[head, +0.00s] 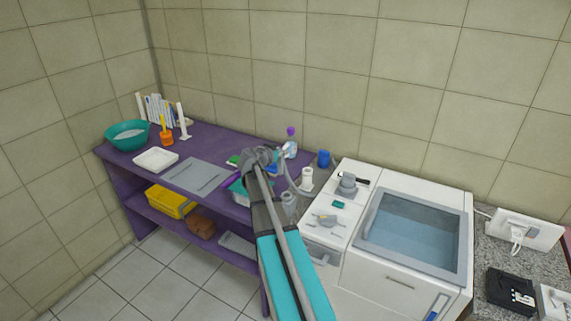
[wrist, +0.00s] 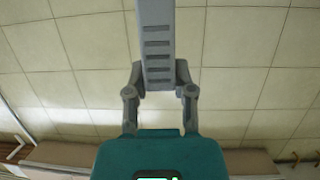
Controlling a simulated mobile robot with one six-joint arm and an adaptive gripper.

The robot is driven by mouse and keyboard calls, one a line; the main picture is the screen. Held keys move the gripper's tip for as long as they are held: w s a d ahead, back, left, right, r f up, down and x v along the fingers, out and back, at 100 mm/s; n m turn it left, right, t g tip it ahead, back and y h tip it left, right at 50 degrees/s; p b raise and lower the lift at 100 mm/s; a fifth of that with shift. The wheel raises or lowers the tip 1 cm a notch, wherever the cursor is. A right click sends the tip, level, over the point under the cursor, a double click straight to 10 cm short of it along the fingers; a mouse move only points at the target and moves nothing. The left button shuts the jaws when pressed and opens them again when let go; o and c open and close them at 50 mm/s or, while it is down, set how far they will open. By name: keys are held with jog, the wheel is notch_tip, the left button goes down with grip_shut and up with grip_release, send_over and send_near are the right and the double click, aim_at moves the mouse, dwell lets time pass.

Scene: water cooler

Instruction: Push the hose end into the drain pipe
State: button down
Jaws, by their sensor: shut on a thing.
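My gripper (head: 259,157) is above the purple bench, left of the white cooler unit (head: 345,205). In the wrist view it points towards the tiled wall, with its finger links on both sides of a grey slotted piece (wrist: 157,50). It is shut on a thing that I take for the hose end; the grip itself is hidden. A thin pale hose (head: 288,172) curves down just right of the gripper. A grey round mouth (head: 289,198), perhaps the drain pipe, is below it, by the cooler's left side. I cannot tell whether the hose touches it.
A white cylinder (head: 307,178), a blue cup (head: 323,158) and a purple-capped bottle (head: 290,145) stand close to the right of the gripper. A grey mat (head: 197,175), white tray (head: 155,160) and teal bowl (head: 127,135) are on the bench's left. The tiled wall is behind.

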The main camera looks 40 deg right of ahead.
jog(key=g, duration=0.1)
jog(key=f+m+g+b, duration=0.1)
jog(key=s+d+f+m, duration=0.1)
jog(key=shift+f+g+h+b, duration=0.15)
jog(key=shift+g+h+b, duration=0.15)
jog(key=shift+g+b, duration=0.1)
jog(key=shift+s+a+f+m+g+b, duration=0.1)
jog(key=shift+s+f+m+g+b, duration=0.15)
jog(key=shift+m+g, duration=0.35)
jog(key=shift+s+f+m+g+b, duration=0.15)
jog(key=shift+s+m+g+b, duration=0.1)
jog(key=shift+s+m+g, duration=0.25)
jog(key=shift+s+a+f+m+g+b, duration=0.1)
jog(key=shift+s+f+m+g+b, duration=0.15)
jog(key=shift+m+g, duration=0.45)
notch_tip(320, 180, down, 9)
jog(key=b, duration=0.9)
jog(key=shift+f, duration=0.15)
dwell(1.9)
jog(key=shift+c, duration=2)
grip_release()
